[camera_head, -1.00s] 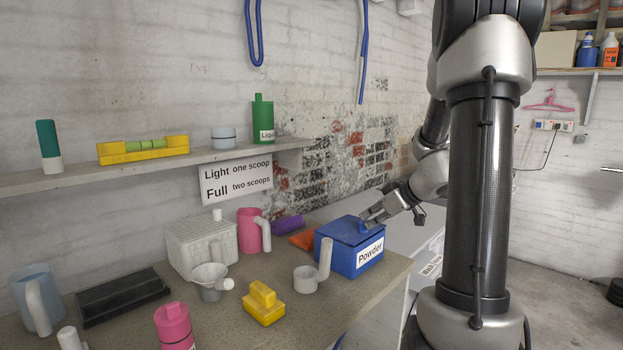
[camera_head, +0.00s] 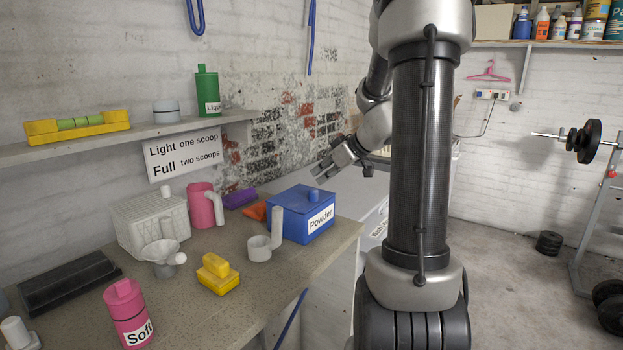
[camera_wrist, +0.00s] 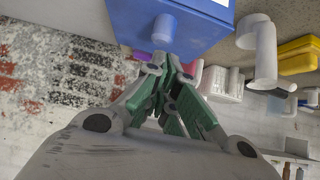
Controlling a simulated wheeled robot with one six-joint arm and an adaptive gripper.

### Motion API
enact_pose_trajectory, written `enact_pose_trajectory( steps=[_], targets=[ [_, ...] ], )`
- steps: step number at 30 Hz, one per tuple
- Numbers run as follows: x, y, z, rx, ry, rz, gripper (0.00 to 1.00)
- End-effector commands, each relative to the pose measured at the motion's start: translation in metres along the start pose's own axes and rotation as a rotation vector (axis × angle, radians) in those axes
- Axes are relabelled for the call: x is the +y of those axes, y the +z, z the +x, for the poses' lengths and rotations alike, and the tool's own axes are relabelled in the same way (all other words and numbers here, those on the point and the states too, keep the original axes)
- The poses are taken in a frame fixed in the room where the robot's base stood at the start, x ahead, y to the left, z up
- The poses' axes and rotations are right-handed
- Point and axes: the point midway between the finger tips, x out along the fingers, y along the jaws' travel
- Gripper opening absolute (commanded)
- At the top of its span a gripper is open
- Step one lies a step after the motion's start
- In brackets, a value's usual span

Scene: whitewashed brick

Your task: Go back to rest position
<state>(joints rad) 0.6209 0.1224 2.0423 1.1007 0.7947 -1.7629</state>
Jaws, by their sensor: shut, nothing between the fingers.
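My gripper (camera_head: 322,176) is shut and empty. It hangs in the air behind and to the right of the blue Powder box (camera_head: 290,222), apart from it. The box stands on the counter (camera_head: 225,275) with its lid on and a round blue knob (camera_head: 314,196) on top. In the wrist view the closed green-lined fingers (camera_wrist: 170,72) point toward the box (camera_wrist: 200,25) and its knob (camera_wrist: 164,28). My arm stands upright on the right of the head view and hides part of the room behind it.
A white scoop (camera_head: 262,245), a yellow block (camera_head: 218,275), a pink Soft bottle (camera_head: 128,318), a pink mug (camera_head: 204,206) and a white basket (camera_head: 150,225) stand on the counter. A shelf (camera_head: 130,138) runs above. Open floor (camera_head: 510,270) lies right, with weights (camera_head: 590,140) beyond.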

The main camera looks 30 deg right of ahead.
Motion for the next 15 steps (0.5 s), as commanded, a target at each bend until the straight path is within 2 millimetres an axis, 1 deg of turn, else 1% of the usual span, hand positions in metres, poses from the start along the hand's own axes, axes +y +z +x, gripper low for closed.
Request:
enact_pose_trajectory(
  steps=[1,6,10,15],
  targets=[
    [0.000,0.020,-0.007,-0.008,0.001,0.016,0.00],
    [0.000,0.055,-0.027,-0.006,0.002,0.014,0.00],
    [0.000,0.074,-0.038,-0.006,0.001,0.012,0.00],
    [-0.001,0.086,-0.045,-0.005,0.000,0.009,0.00]
  ],
)
